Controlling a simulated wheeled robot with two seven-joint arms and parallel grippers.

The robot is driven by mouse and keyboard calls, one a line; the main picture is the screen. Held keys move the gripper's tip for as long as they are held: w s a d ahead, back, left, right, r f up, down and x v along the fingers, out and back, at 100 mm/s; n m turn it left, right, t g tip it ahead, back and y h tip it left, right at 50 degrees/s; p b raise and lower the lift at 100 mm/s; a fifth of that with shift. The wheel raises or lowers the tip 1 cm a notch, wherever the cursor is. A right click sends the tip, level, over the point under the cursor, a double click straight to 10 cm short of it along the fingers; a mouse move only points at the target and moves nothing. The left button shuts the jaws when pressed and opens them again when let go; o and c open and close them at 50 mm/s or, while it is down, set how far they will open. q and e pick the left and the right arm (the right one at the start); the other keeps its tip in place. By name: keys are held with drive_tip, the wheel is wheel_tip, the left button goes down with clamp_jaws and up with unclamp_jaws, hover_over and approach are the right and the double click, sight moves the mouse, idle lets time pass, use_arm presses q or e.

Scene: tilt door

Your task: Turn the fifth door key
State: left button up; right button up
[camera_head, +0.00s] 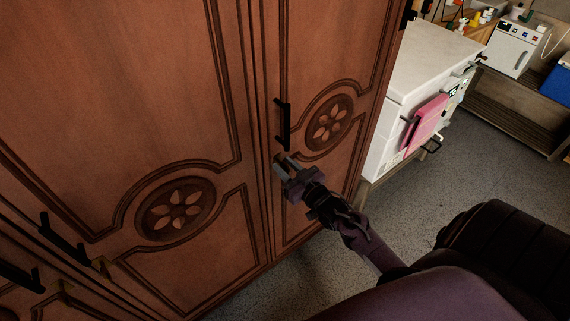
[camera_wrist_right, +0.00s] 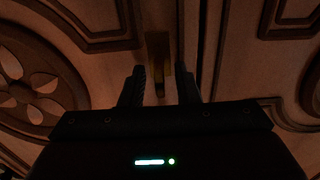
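My right gripper (camera_head: 285,165) is at the rightmost wooden door (camera_head: 352,60), just below its black handle (camera_head: 283,124). In the right wrist view, the two dark fingers (camera_wrist_right: 162,88) are apart. A brass key and lock plate (camera_wrist_right: 158,55) show between and just beyond the fingertips, with a gap visible on both sides. The key hangs about upright. In the head view this key is hidden by the gripper. Two more brass locks (camera_head: 103,266) show at lower left, by the other doors' handles. My left gripper is out of view.
More black handles (camera_head: 64,240) stick out from the wooden doors at lower left. Carved flower medallions (camera_head: 175,209) decorate the panels. A white cabinet with a pink towel (camera_head: 427,122) stands right of the doors. The grey floor (camera_head: 420,185) between is clear.

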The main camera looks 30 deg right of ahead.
drive_tip(key=shift+w, duration=0.25)
clamp_jaws()
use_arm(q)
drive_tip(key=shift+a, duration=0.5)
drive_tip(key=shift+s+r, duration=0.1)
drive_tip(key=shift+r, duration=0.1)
use_arm(e)
drive_tip(key=m+p, duration=0.1)
drive_tip(key=m, duration=0.2)
drive_tip(key=shift+r+p, duration=0.1)
drive_tip(key=shift+p, duration=0.2)
drive_tip(key=m+p, duration=0.2)
drive_tip(key=m, duration=0.3)
drive_tip(key=shift+d, duration=0.1)
drive_tip(key=m+p, duration=0.2)
drive_tip(key=m, duration=0.3)
drive_tip(key=shift+m, duration=0.4)
use_arm(q)
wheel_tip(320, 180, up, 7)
drive_tip(key=p, duration=0.1)
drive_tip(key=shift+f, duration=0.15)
use_arm(e)
drive_tip(key=shift+f+m, duration=0.15)
drive_tip(key=shift+m, duration=0.85)
drive_tip(key=shift+f+m, duration=0.15)
drive_tip(key=shift+m, duration=0.85)
